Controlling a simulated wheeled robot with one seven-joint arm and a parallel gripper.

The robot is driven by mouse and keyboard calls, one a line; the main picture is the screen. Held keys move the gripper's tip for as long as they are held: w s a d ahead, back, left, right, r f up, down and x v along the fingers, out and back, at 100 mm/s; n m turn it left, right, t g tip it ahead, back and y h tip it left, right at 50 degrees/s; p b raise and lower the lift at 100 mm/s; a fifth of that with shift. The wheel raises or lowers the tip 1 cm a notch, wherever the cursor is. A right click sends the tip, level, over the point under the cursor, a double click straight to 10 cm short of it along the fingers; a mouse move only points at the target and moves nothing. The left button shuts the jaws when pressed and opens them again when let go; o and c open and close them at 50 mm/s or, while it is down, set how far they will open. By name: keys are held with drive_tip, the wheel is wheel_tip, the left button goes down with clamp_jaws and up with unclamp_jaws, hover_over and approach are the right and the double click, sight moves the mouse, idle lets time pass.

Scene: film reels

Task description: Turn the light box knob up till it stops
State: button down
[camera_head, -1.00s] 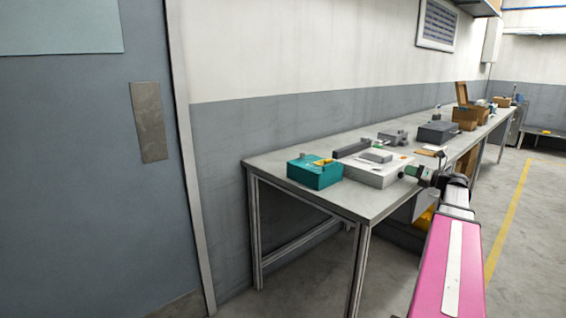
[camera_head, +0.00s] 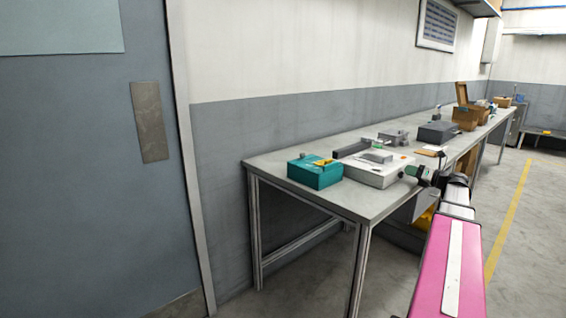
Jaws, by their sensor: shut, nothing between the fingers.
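The light box appears to be the low pale grey-white box (camera_head: 365,175) on the bench, with a flat grey piece on its top. My gripper (camera_head: 404,173) is at the box's right front side, pointing left at it. It is shut, with nothing seen between its fingers. The fingertips are small and dark here. I cannot tell whether they touch the box. The knob cannot be made out; it may be hidden at the fingertips.
A teal box (camera_head: 314,176) with a yellow item on top stands left of the light box. The long bench (camera_head: 350,203) runs back along the wall, with a dark grey box (camera_head: 437,133) and brown boxes (camera_head: 466,117) farther off. The floor to the right is clear.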

drive_tip(key=shift+w, duration=0.6)
drive_tip(key=v, duration=0.5)
drive_tip(key=shift+s+d, duration=0.1)
drive_tip(key=shift+s, duration=0.35)
